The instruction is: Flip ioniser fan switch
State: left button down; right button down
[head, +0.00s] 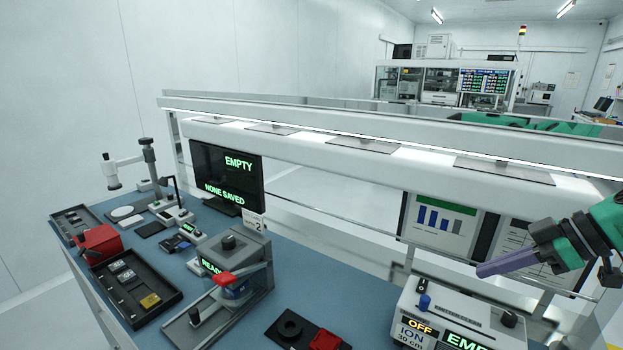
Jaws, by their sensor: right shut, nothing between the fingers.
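The ioniser fan is a white box (462,318) at the lower right of the head view, cut off by the bottom edge. Its front carries a sign reading OFF, the label ION 30 cm and a lit display reading EMP..., partly cut off. A lever with a blue tip (424,302), which looks like the switch, stands at its left end. A dark knob shows on its right side. My right gripper (482,270) comes in from the right, shut and empty, with its fingers pointing left. In the picture it is above and right of the blue tip, apart from it. My left gripper is out of view.
A blue bench (285,290) holds a tester with a red-topped lever (222,279), a black tray (135,290), a red block (98,243) and a monitor reading EMPTY (228,172). A white lamp rail (350,150) crosses above the bench. A small black tray lies left of the ioniser.

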aim_at(422, 283)
jog(key=k+l, duration=0.15)
jog(key=k, duration=0.5)
jog(key=k+l, duration=0.15)
jog(key=k, duration=0.55)
